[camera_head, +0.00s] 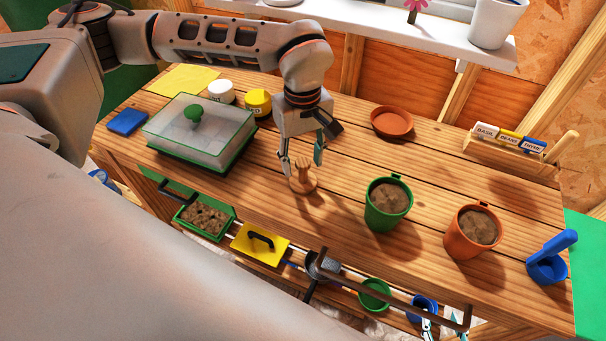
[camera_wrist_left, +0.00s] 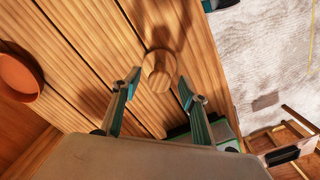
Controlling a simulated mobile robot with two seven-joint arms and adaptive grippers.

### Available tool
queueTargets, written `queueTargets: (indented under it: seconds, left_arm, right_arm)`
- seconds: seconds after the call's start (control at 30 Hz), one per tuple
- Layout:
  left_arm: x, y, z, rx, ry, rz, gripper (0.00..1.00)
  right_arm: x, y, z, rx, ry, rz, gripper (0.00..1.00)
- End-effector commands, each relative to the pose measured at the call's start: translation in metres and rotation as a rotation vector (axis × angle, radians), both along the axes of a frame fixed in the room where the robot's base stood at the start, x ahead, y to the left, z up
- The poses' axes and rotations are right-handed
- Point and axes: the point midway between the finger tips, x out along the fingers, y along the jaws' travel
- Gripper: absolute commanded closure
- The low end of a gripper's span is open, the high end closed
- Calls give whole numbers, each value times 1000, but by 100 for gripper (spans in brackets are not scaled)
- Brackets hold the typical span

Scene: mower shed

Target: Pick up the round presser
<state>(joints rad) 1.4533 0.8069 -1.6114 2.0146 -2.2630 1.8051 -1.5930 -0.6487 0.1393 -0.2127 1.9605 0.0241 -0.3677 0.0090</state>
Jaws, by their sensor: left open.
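The round presser (camera_head: 303,181), a pale wooden disc with an upright handle, stands on the wooden bench near its front edge. In the left wrist view the presser (camera_wrist_left: 159,72) shows from above as a round wooden shape. My left gripper (camera_head: 304,162) is open and points down over the presser, with one finger on each side of its handle. In the left wrist view my gripper's fingertips (camera_wrist_left: 158,80) are spread either side of the presser. I cannot tell whether a finger touches it.
A green pot (camera_head: 387,204) and an orange pot (camera_head: 471,234), both with soil, stand to the right. A clear-lidded green tray (camera_head: 200,128) stands left. A terracotta saucer (camera_head: 391,122) lies behind.

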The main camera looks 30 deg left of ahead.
Motion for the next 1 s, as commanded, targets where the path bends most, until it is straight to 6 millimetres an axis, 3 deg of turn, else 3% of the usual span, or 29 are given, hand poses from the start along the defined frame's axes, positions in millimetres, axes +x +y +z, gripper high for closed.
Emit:
queueTargets:
  seconds: [0.17,0.4,0.43,0.6,1.0]
  left_arm:
    - [0,-1,-18,-1,1,-1,57]
    - [0,-1,-20,-1,0,-1,57]
    - [0,-1,-20,-1,0,-1,59]
    - [0,-1,-20,-1,0,-1,100]
    - [1,-1,-16,-2,-2,-1,100]
  right_arm:
    - [1,0,3,1,-3,0,60]
    - [1,0,3,1,-3,0,60]
    - [1,0,3,1,-3,0,60]
    - [0,0,3,1,-3,0,60]
    - [0,0,3,1,-2,0,60]
